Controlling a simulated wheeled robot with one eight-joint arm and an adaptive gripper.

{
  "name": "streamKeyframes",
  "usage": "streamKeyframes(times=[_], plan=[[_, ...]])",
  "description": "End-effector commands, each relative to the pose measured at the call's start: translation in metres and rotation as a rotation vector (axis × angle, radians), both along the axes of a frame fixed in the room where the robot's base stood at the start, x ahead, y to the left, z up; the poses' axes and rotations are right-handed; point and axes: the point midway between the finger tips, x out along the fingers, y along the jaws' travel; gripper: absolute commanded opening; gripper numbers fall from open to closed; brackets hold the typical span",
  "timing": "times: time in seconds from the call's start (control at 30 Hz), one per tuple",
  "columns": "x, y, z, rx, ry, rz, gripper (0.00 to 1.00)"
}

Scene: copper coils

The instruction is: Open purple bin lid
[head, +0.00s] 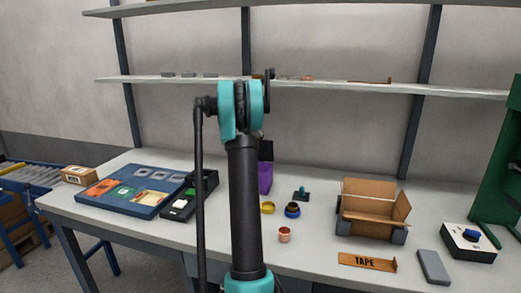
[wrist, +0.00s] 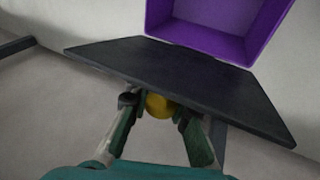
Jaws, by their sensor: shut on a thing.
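The purple bin (head: 265,178) stands behind my arm in the head view, partly hidden, with a dark panel (head: 266,150) above it. In the wrist view the bin (wrist: 205,35) is at the top, with its hollow inside showing. Its dark flat lid (wrist: 185,80) is swung away from the opening, between the bin and my gripper (wrist: 158,112). My fingers are shut on a round yellow knob (wrist: 158,104) at the lid's near edge. My gripper is hidden behind the arm in the head view.
A yellow ring (head: 267,208), a blue-black coil (head: 292,210) and a copper cup (head: 284,235) stand on the table right of my arm. An open cardboard box (head: 372,215) is farther right. A blue tray (head: 125,205) lies left. Shelves (head: 340,85) run behind.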

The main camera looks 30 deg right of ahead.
Motion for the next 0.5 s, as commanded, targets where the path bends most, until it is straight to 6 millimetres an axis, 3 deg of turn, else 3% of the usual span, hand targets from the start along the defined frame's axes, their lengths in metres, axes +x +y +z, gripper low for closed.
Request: streamKeyframes(times=[0.5], plan=[[0.014,-0.017,-0.009,0.242,0.217,-0.002,0.00]])
